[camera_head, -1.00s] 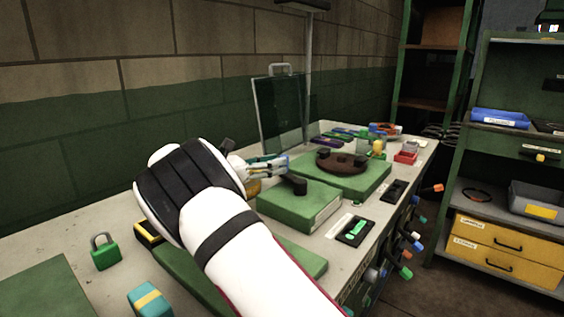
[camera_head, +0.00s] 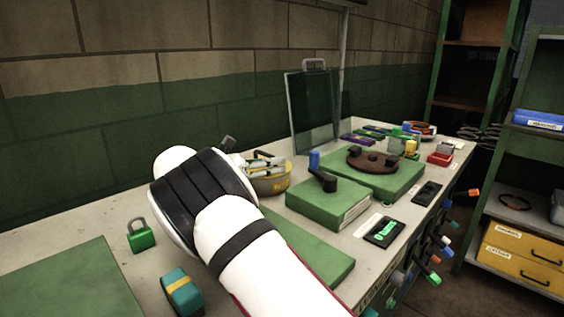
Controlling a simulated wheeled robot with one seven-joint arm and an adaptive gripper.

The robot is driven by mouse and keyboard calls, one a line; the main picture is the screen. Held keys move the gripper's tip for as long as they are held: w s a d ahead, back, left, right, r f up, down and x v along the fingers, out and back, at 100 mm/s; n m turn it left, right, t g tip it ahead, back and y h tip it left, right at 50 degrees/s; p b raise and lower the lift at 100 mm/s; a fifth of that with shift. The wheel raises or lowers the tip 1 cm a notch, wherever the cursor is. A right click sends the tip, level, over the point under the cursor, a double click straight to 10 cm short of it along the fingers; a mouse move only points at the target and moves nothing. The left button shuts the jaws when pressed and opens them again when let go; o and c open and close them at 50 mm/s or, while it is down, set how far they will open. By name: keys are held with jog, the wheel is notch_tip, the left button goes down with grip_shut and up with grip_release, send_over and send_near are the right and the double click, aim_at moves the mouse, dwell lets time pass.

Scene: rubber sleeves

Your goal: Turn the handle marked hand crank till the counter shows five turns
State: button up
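The crank stands on a green block (camera_head: 325,205) right of my forearm, with a dark arm (camera_head: 323,181) and an upright blue handle (camera_head: 314,160). The handle sits at the arm's back-left end. A pale label on the block's front is too small to read. My gripper (camera_head: 264,160) is mostly hidden behind my white and black wrist. Its pale tips seem to show over a yellow bowl, left of the blue handle and apart from it in the picture. Whether it is open is unclear.
A brown round wheel (camera_head: 372,161) sits on another green block behind the crank. A clear upright panel (camera_head: 312,112) stands behind. The yellow bowl (camera_head: 272,183) is left of the crank. A green padlock (camera_head: 140,236) and a teal-and-yellow block (camera_head: 182,292) lie at left front.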

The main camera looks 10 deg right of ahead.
jog(key=shift+s+d+r+y+p, duration=0.1)
jog(key=shift+d+r+y+p, duration=0.35)
jog(key=shift+p, duration=0.2)
grip_shut()
jog(key=s+a+r+n+t+y+p, duration=0.1)
jog(key=s+a+r+n+y+p, duration=0.3)
jog(key=r+y+p, duration=0.45)
jog(key=p, duration=0.3)
send_near(309, 170)
notch_tip(309, 170, down, 3)
jog(key=d, duration=0.1)
jog(key=w+d, duration=0.1)
jog(key=shift+w+d+m+p, duration=0.3)
jog(key=shift+p, duration=0.05)
jog(key=shift+w, duration=0.1)
